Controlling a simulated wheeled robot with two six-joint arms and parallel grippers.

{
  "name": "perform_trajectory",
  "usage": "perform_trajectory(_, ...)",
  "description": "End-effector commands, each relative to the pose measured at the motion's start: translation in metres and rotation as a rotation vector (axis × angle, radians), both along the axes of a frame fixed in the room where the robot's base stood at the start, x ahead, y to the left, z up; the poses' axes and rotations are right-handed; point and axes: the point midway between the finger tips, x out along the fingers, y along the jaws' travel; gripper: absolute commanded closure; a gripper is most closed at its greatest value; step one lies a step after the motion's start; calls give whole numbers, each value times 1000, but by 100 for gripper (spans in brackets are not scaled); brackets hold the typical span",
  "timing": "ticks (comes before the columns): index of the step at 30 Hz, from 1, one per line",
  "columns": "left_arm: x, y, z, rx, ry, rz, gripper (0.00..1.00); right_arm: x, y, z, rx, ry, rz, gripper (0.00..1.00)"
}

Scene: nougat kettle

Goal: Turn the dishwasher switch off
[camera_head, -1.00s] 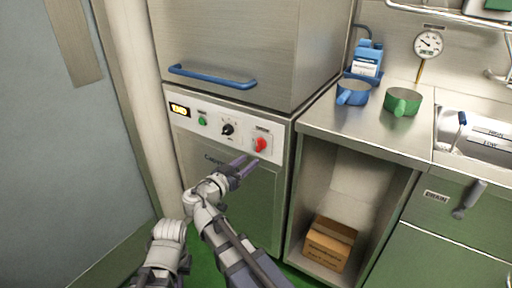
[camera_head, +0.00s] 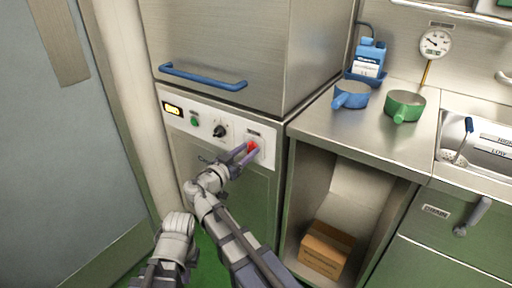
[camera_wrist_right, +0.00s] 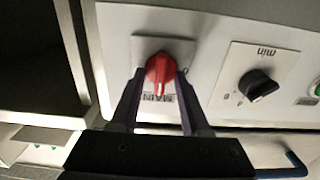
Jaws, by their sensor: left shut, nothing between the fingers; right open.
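The red rotary switch (camera_head: 252,147) sits on the white control panel at the right end of the dishwasher front. In the right wrist view the red switch (camera_wrist_right: 160,72) has its raised grip running roughly up and down the picture, with a label reading MAIN beside it. My right gripper (camera_head: 246,151) is open, with its fingertips at the switch. In the wrist view its fingers (camera_wrist_right: 159,78) stand on either side of the knob; whether they touch it I cannot tell. My left arm shows at the lower left of the head view, but its gripper fingers do not show.
A black knob (camera_head: 219,130), a green button (camera_head: 194,120) and a lit display (camera_head: 173,108) share the panel. A blue handle (camera_head: 203,77) juts out above. The counter at right holds a blue pan (camera_head: 351,95) and a green pan (camera_head: 405,105); a cardboard box (camera_head: 326,250) sits below.

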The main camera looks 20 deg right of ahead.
Motion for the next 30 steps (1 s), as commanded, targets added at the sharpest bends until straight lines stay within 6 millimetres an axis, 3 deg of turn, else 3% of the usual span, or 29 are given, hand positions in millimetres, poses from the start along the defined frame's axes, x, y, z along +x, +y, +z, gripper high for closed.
perform_trajectory(8, 0, 0, 0, 0, 0, 0, 100, 1, 1, 0, 0, 0, 1, 54)
perform_trajectory(20, 0, 0, 0, 0, 0, 0, 100, 1, 1, 0, 0, 0, 0, 99)
perform_trajectory(30, 0, 0, 0, 0, 0, 0, 100, 1, 1, 0, 0, 0, 0, 100)
